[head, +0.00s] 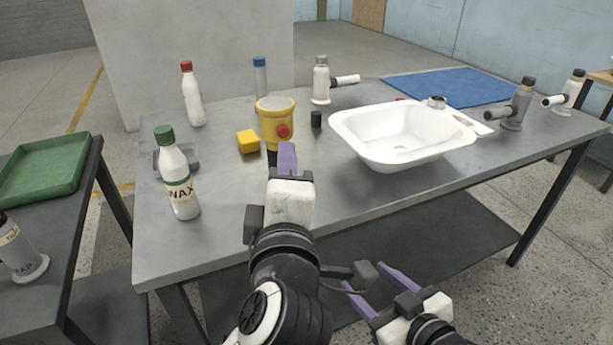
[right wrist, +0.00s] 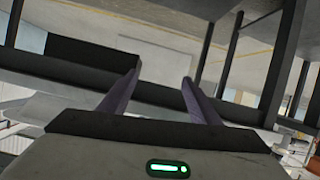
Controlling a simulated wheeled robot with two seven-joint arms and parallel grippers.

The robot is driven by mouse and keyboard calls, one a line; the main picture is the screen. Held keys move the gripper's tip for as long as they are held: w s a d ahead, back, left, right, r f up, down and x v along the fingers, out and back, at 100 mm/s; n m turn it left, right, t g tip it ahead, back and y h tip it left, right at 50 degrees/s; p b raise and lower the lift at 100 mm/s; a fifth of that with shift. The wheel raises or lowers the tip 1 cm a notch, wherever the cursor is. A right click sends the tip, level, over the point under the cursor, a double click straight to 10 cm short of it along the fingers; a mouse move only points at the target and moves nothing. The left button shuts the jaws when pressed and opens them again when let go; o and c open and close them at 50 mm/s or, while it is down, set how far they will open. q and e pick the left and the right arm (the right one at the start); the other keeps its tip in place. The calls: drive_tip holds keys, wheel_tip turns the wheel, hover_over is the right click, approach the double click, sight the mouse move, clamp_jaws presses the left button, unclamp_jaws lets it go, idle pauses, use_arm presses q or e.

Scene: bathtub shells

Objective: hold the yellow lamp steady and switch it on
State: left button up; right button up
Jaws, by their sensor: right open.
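The yellow lamp (head: 275,112) stands upright on the grey table in the head view, with a round red button (head: 284,131) on its near side. My left gripper (head: 287,150) is directly in front of the lamp's lower part and hides some of it. I see its fingers nearly edge-on, so I cannot tell whether they are open or touch the lamp. My right gripper (head: 367,284) is open and empty, low in front of the table's near edge and well away from the lamp. Its two spread purple fingers also show in the right wrist view (right wrist: 160,80).
A yellow block (head: 248,141) lies left of the lamp, and a small black cylinder (head: 316,119) stands right of it. A white basin (head: 400,150) fills the table's middle right. A green-capped wax bottle (head: 179,185) stands at the front left. Several other bottles stand farther back.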

drive_tip(key=w+a+r+n+t+y, duration=0.1)
drive_tip(key=w+r, duration=0.3)
drive_tip(key=r, duration=0.3)
drive_tip(key=w+r+n+t+y, duration=0.1)
drive_tip(key=w+r, duration=0.2)
drive_tip(key=r, duration=0.4)
drive_tip(key=w+a+r+y, duration=0.1)
drive_tip(key=a, duration=0.2)
drive_tip(key=w+a+r, duration=0.1)
drive_tip(key=w+a, duration=0.1)
drive_tip(key=a, duration=0.1)
drive_tip(key=w+a+r+m+y, duration=0.1)
drive_tip(key=a, duration=0.2)
drive_tip(key=shift+w+a+r+t+y, duration=0.1)
drive_tip(key=shift+w+r+t+y, duration=0.05)
drive_tip(key=shift+t+y, duration=0.2)
drive_tip(key=shift+w+a, duration=0.15)
drive_tip(key=shift+a, duration=0.2)
drive_tip(key=x, duration=1)
drive_tip(key=shift+w+a, duration=0.1)
drive_tip(key=shift+a, duration=0.05)
